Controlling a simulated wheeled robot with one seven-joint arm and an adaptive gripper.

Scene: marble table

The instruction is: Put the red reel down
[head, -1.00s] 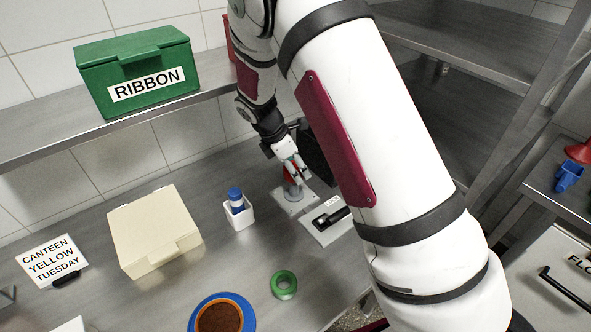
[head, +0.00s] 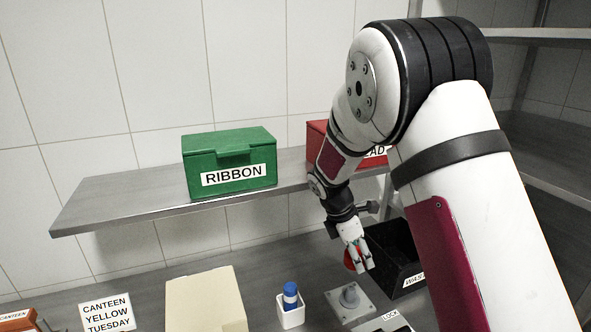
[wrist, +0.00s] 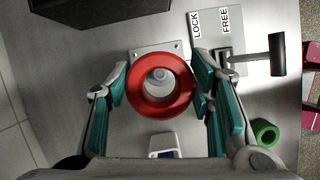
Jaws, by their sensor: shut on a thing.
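The red reel (head: 349,262) is a thick ring, held by my gripper (head: 359,258). The wrist view shows the reel (wrist: 136,92) between the two teal-padded fingers, which close on its left and right sides. In the head view it hangs above a grey post (head: 349,292) on a square plate (head: 362,312), with a visible gap below it. In the wrist view the post's top shows through the reel's hole. The reel is not around the post.
A black bin (head: 410,283) stands behind right of the post. A LOCK/FREE lever (wrist: 278,55) is to the right. A white holder with a blue-capped bottle (head: 290,294) stands left. A green RIBBON box (head: 228,165) and a red box (head: 316,137) sit on the shelf above.

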